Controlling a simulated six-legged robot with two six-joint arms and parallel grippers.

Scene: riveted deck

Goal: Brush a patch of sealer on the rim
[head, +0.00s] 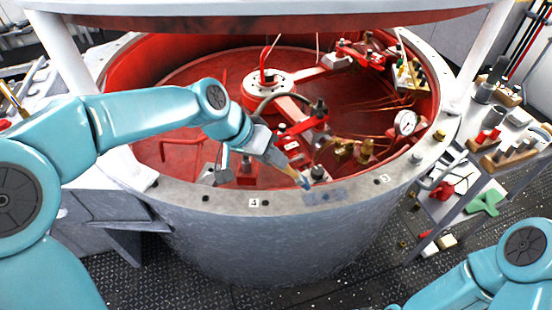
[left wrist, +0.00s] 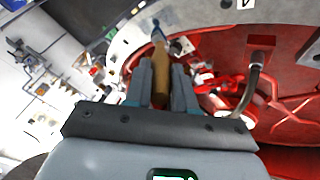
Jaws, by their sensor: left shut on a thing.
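My left gripper (head: 278,157) is shut on a brush with a wooden handle (head: 291,173) and a blue tip (head: 305,184). The brush slants down to the right, its tip at the rim (head: 225,199) of the big round tank. A bluish-grey patch (head: 325,195) lies on the rim just right of the tip, between the labels 4 (head: 253,203) and 3 (head: 384,179). I cannot tell whether the tip touches the rim. The left wrist view shows the brush handle (left wrist: 161,88) between both fingers, its blue tip (left wrist: 157,31) over the rim (left wrist: 126,42). My right gripper is out of view.
The red tank interior holds pipes, brass fittings and a pressure gauge (head: 405,122) near the right rim. A raised lid (head: 270,22) hangs above on posts. A cluttered shelf cart (head: 470,185) stands at the right. The dark riveted deck (head: 330,290) is clear in front.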

